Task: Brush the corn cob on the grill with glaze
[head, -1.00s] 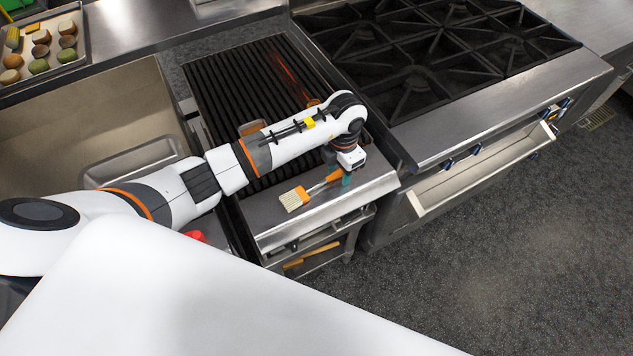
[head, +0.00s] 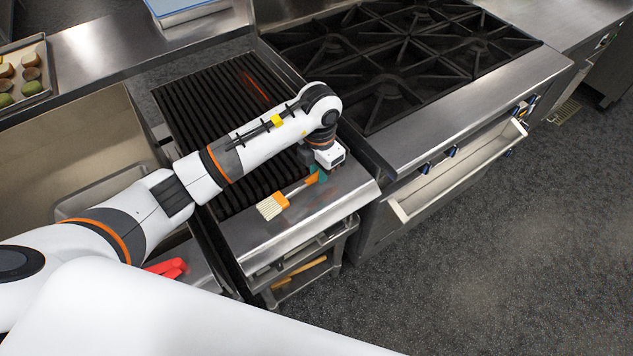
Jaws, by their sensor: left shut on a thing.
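A basting brush (head: 273,206) with pale bristles and an orange handle is held by my left gripper (head: 318,178). The gripper is shut on the handle, over the steel front ledge of the grill (head: 225,234). The bristles point left and toward the front. I cannot tell whether they touch the ledge. The grill's dark grate (head: 208,97) shows behind my left arm, which covers part of it. No corn cob can be made out on the visible grate. No glaze container can be made out. My right gripper is not in view.
A burner stove (head: 390,65) stands right of the grill. A steel basin (head: 85,150) lies to the left. A tray (head: 45,94) of food pieces sits at the far left. A red object (head: 168,268) lies beside my left arm. The floor at right is clear.

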